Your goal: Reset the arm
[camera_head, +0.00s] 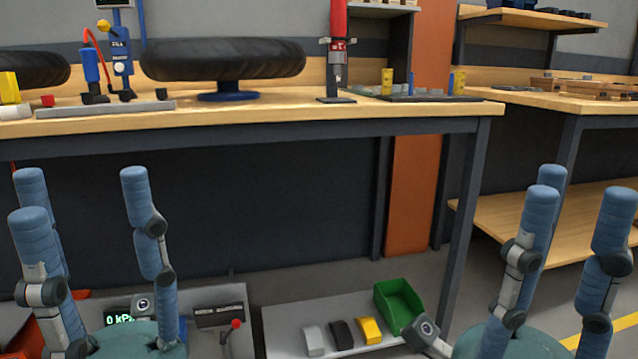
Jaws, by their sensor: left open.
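My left gripper (82,195) is in the lower left of the head view. Its blue-padded fingers point up and stand wide apart, with nothing between them. My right gripper (584,198) is in the lower right corner. Its blue fingers also point up and are spread, with nothing held. Both grippers are in front of the workbench (300,115), their fingertips appearing below its top edge. The arm links behind the grippers are out of view below.
The bench holds a black tyre (222,60) on a blue stand, a red-topped press tool (338,50) and a blue fixture (122,55). Below, a grey shelf (285,325) bears small blocks and a green bin (398,302). Another bench (570,105) stands right.

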